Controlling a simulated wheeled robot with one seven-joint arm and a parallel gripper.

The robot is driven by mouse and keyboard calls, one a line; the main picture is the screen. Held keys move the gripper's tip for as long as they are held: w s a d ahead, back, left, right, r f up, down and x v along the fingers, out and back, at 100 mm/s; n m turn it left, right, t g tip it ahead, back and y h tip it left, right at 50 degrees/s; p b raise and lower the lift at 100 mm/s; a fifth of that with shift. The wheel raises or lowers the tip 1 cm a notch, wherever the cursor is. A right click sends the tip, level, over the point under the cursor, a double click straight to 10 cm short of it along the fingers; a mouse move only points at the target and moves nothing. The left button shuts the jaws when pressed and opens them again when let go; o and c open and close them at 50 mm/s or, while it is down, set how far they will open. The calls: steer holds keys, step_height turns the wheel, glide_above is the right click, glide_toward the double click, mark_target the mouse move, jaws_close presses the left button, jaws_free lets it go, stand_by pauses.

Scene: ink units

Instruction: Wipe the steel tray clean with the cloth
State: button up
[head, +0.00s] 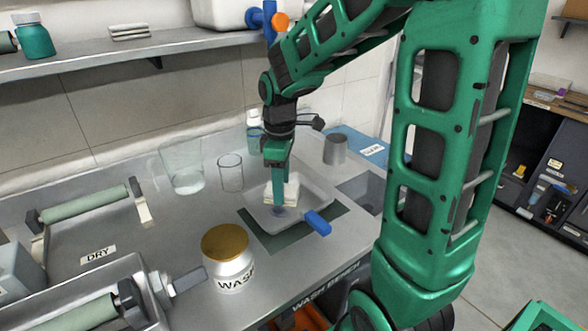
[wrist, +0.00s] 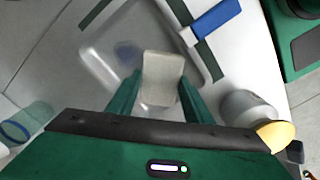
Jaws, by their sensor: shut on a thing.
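The steel tray (head: 312,190) lies on a dark green mat (head: 292,236) on the counter. My gripper (head: 280,200) is over the tray, shut on a pale folded cloth (head: 291,192). In the wrist view the cloth (wrist: 161,78) sits between the two green fingers of my gripper (wrist: 155,98), over the tray (wrist: 95,62). A bluish smear (head: 279,212) shows on the tray floor beside the cloth; the smear is also in the wrist view (wrist: 128,50). I cannot tell whether the cloth touches the tray.
A blue-handled tool (head: 317,223) lies at the tray's front right edge. A jar with a gold lid (head: 226,245) stands at the front. A glass beaker (head: 182,168), a smaller glass (head: 231,172) and a metal cup (head: 335,149) stand behind. A sink (head: 360,190) is at right.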

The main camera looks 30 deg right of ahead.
steer(key=shift+r, duration=1.75)
steer(key=shift+w, duration=0.1)
